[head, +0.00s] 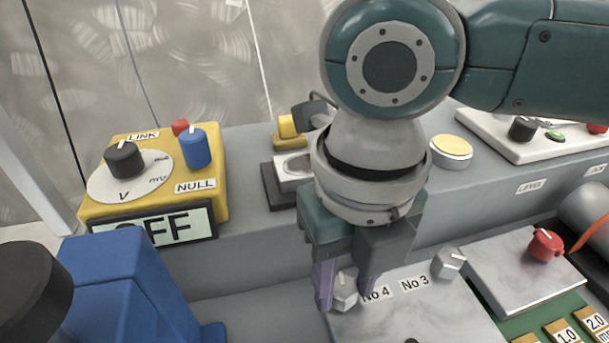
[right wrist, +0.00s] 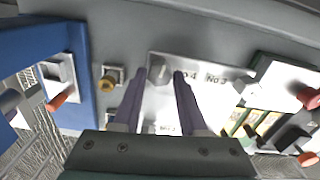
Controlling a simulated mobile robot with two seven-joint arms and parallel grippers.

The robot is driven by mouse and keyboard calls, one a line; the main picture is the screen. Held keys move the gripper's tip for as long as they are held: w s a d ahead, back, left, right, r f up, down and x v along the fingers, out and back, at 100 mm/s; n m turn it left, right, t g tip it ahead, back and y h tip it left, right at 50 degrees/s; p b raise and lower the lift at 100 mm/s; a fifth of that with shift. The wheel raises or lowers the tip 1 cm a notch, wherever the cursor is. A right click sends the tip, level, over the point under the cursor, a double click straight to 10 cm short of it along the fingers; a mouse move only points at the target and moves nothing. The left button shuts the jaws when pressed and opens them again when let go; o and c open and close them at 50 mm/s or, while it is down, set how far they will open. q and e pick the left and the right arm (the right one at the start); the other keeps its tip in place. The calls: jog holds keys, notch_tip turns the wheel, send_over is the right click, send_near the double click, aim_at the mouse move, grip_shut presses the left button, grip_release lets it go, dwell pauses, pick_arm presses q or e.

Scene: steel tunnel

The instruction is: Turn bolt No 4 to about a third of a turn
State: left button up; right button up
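Bolt No 4 (head: 343,292) is a pale grey bolt head at the left corner of a light metal plate (head: 440,318), beside its "No 4" label. My right gripper (head: 344,300) points down over it, with one purple finger on each side of the bolt. In the right wrist view, bolt No 4 (right wrist: 160,74) sits between the fingertips (right wrist: 160,80), with small gaps seeming to show; the gripper looks open. Bolt No 3 (head: 448,262) stands to the right on the same plate. My left gripper is not in view.
A yellow meter (head: 215,200) reading "OFF" stands at the left, behind a blue block (head: 120,290). A plate with a red knob (head: 545,245) lies to the right. A yellow round button (head: 452,147) and a white panel (head: 485,128) are on the ledge behind.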

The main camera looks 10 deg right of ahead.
grip_shut()
